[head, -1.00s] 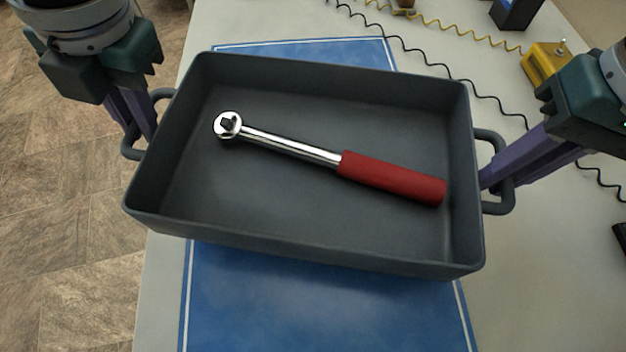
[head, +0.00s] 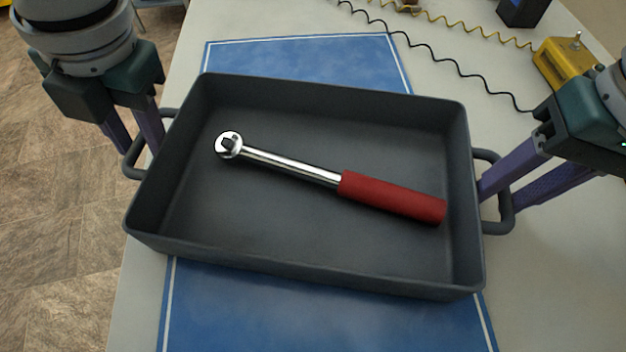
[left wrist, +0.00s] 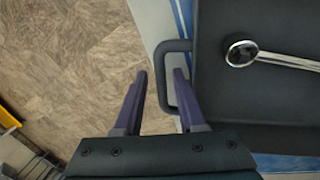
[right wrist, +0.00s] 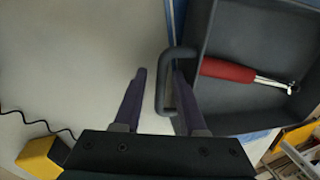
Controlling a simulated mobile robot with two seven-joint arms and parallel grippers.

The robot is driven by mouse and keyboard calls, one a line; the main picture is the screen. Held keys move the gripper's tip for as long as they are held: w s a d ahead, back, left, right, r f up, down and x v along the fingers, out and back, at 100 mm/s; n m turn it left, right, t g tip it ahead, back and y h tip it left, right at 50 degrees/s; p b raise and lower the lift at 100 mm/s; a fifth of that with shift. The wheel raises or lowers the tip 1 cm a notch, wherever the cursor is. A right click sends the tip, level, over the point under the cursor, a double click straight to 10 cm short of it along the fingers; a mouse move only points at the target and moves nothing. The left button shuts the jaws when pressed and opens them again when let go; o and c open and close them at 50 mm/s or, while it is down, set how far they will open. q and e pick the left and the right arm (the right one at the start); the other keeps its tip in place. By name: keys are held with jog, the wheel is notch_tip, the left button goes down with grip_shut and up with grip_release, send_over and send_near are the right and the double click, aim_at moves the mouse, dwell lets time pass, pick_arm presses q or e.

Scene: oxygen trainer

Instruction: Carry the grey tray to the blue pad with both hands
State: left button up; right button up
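The grey tray (head: 300,270) is level over the blue pad (head: 310,55), which shows beyond its far and near sides. It appears to rest on the pad, but its underside is hidden. A ratchet with a red handle (head: 392,197) lies inside. My left gripper (left wrist: 160,72) is open, its fingers on either side of the tray's left handle (left wrist: 172,45), with gaps. My right gripper (right wrist: 159,72) is open in the same way around the right handle (right wrist: 163,95). The left gripper also shows in the head view (head: 135,145).
The pad lies on a pale table (head: 560,260). A yellow box (head: 566,62), a coiled black cord (head: 460,75) and a dark blue block (head: 522,10) are at the far right. Tiled floor (head: 60,230) lies beyond the table's left edge.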

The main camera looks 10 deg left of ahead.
jog(key=shift+a, duration=0.1)
pick_arm(q)
notch_tip(320, 180, up, 31)
jog(key=p, duration=3.1)
pick_arm(e)
notch_tip(320, 180, up, 42)
jog(key=d, duration=0.2)
jog(key=shift+d, duration=0.2)
jog(key=shift+f, duration=0.1)
